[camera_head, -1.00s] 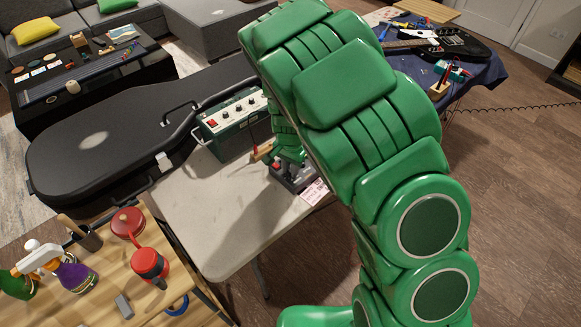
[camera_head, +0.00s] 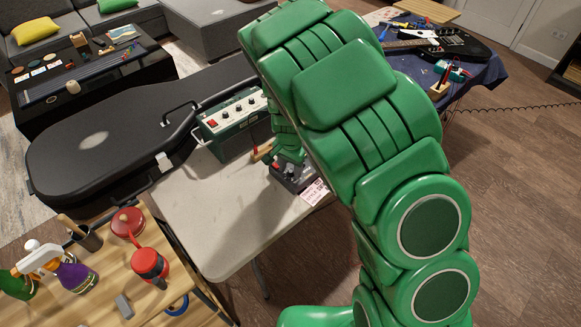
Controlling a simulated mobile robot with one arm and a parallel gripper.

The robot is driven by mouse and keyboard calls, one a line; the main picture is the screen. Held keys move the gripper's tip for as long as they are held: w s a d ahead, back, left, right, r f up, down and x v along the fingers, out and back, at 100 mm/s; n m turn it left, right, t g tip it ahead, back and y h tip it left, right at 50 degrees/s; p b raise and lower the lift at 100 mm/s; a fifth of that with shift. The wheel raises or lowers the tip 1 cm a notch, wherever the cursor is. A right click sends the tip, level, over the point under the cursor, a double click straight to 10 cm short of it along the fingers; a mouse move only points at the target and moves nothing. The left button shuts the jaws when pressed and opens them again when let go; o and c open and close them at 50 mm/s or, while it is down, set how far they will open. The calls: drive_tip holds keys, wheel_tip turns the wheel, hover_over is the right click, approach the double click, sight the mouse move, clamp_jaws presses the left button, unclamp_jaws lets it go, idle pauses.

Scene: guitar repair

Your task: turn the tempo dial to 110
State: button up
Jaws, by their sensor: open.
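A small dark grey device (camera_head: 293,180) with a red part on top sits near the right edge of the grey table. The tempo dial cannot be made out; my gripper and arm cover part of the device. My green gripper (camera_head: 284,162) is low over the device, pointing down at its back side. It is open, but its fingertips are small and partly hidden, so I cannot tell whether they touch or surround a dial. The number that the dial points to cannot be read.
A green amplifier (camera_head: 235,123) with several knobs stands just behind, left of my gripper. A small tan piece (camera_head: 262,152) shows beside the gripper. A printed paper (camera_head: 314,192) lies by the device. The front left of the grey table (camera_head: 215,220) is clear.

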sight(293, 171)
wheel_tip(293, 171, up, 8)
drive_tip(key=shift+f, duration=0.25)
drive_tip(key=shift+r, duration=0.1)
idle(0.6)
drive_tip(key=s+d+r+n, duration=0.2)
drive_tip(key=s+d+r, duration=0.9)
drive_tip(key=d+r, duration=0.25)
drive_tip(key=s+d+r+n+g, duration=0.1)
drive_tip(key=s+d+r+n, duration=0.1)
drive_tip(key=s, duration=0.9)
drive_tip(key=s+d+r+n, duration=0.1)
drive_tip(key=s+d+r, duration=0.2)
drive_tip(key=s, duration=0.9)
drive_tip(key=shift+d+r+n+g, duration=0.25)
drive_tip(key=shift+r+n+g, duration=0.15)
drive_tip(key=shift+r, duration=0.3)
